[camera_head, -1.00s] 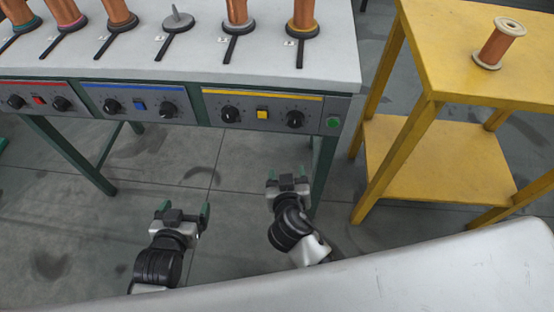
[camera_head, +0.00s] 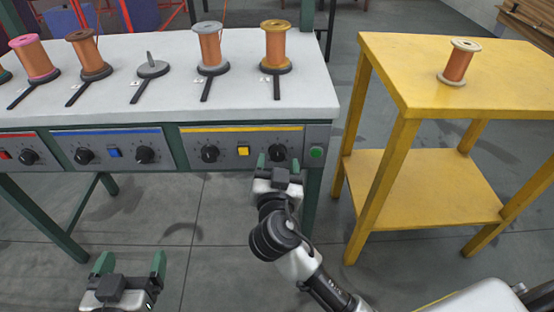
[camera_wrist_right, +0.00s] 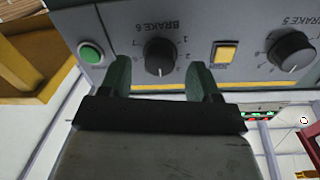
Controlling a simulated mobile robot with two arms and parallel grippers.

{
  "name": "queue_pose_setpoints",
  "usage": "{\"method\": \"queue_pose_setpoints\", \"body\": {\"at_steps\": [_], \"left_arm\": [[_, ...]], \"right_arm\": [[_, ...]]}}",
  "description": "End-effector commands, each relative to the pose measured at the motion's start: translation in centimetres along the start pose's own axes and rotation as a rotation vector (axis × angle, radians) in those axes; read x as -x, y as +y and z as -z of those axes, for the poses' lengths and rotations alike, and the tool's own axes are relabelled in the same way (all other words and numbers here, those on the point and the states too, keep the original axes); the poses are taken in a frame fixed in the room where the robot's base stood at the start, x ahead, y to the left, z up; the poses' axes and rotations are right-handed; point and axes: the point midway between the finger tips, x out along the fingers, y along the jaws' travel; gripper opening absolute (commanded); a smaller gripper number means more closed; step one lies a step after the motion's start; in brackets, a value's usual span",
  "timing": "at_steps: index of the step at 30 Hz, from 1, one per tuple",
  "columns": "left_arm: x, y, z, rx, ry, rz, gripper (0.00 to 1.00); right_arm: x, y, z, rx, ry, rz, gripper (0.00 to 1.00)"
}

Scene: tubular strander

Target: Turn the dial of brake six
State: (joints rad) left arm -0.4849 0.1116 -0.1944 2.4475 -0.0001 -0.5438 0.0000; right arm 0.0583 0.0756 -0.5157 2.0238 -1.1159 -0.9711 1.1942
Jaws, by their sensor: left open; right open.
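The dial of brake six (camera_wrist_right: 160,55) is a black round knob under the label "BRAKE 6" in the right wrist view, where the picture is upside down. In the head view the dial (camera_head: 277,152) is at the right end of the yellow-striped panel. My right gripper (camera_head: 279,164) is open in front of it. In the right wrist view the green fingertips (camera_wrist_right: 159,75) stand on either side of the dial's image, apart from it as far as I can see. My left gripper (camera_head: 130,264) is open and empty, low at the left.
A green button (camera_head: 316,152) is just right of the dial. A yellow switch (camera_head: 243,151) and the brake five dial (camera_head: 210,153) are to its left. Copper spools (camera_head: 276,44) stand on the white tabletop (camera_head: 150,104) above. A yellow table (camera_head: 392,72) stands to the right.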

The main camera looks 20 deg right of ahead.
Motion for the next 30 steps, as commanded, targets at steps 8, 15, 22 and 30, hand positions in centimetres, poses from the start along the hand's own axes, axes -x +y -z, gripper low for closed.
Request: {"method": "queue_pose_setpoints", "body": {"at_steps": [8, 15, 22, 30], "left_arm": [[0.0, 0.1, 0.3, 0.000, 0.023, -0.001, 0.88], [0.0, 0.1, 0.3, 0.001, 0.024, -0.002, 0.88], [-0.1, 0.1, 0.3, 0.001, 0.023, -0.002, 0.88], [-0.1, 0.1, 0.2, 0.001, 0.018, -0.002, 0.88]], "right_arm": [[-1.9, 0.0, -0.1, 0.001, -0.001, 0.000, 0.62], [-1.9, 0.0, -0.1, 0.001, -0.001, 0.000, 0.59], [-1.8, 0.0, -0.1, 0.001, -0.001, 0.000, 0.24], [-1.8, 0.0, -0.1, 0.012, -0.001, 0.000, 0.13]]}}
